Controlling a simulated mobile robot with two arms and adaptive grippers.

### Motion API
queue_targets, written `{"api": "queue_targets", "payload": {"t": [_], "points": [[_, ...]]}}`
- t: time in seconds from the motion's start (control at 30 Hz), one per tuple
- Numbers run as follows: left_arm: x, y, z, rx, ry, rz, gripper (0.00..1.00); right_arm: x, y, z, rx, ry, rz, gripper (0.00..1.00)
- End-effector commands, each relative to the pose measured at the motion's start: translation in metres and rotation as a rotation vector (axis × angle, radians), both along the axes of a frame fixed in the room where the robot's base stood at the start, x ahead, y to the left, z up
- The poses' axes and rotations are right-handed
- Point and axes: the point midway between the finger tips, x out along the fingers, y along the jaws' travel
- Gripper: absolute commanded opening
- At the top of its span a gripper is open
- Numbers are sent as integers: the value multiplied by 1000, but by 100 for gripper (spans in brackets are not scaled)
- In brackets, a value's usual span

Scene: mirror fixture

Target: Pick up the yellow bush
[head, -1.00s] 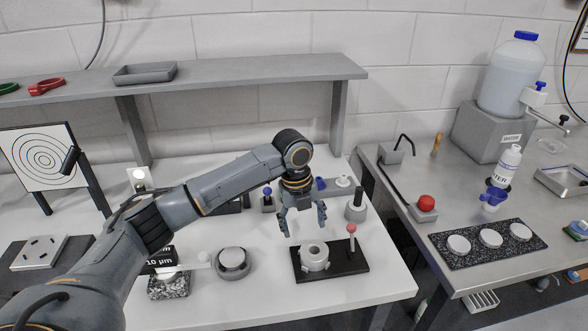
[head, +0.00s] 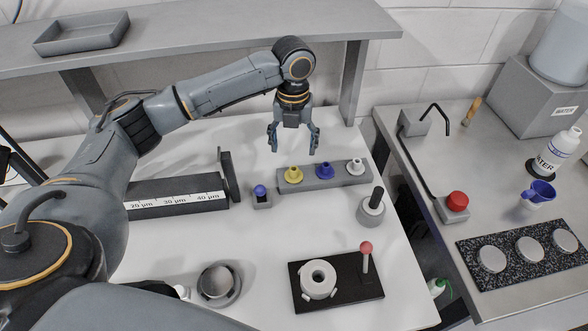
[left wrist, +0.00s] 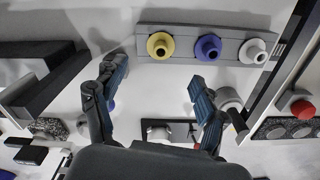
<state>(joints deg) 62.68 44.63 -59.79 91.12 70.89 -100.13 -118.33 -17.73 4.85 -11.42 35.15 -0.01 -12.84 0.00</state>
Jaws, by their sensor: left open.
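The yellow bush (head: 293,174) sits at the left end of a grey holder block (head: 345,176), beside a blue bush (head: 324,171) and a white bush (head: 355,166). My left gripper (head: 293,150) is open and empty, pointing down above the table near the yellow bush. In the left wrist view the yellow bush (left wrist: 160,46) shows at the top, beyond and between the open fingers (left wrist: 152,82). The gripper is apart from it. My right gripper is not in view.
A blue-topped piece in a small grey block (head: 261,196) stands left of the holder. A grey post with a black handle (head: 372,206) stands at right. A black base (head: 337,286) carries a white ring and a red-knobbed pin. A shelf (head: 220,42) spans behind.

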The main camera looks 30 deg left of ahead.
Motion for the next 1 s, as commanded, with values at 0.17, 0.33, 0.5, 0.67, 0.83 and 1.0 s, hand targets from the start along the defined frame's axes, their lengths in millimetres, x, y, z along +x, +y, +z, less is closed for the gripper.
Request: {"api": "queue_targets", "payload": {"t": [0.17,0.33,0.5,0.67,0.83,1.0], "points": [[0,0,-28,0,1,0,72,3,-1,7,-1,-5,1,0],[0,0,-40,0,0,0,72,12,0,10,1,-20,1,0],[-2,-1,-59,2,4,1,72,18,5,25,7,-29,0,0],[-2,-2,-83,1,1,0,72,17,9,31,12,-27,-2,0],[-1,-2,-90,1,-3,0,72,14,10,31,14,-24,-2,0],[-1,-2,-90,1,-2,0,66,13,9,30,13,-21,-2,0]]}}
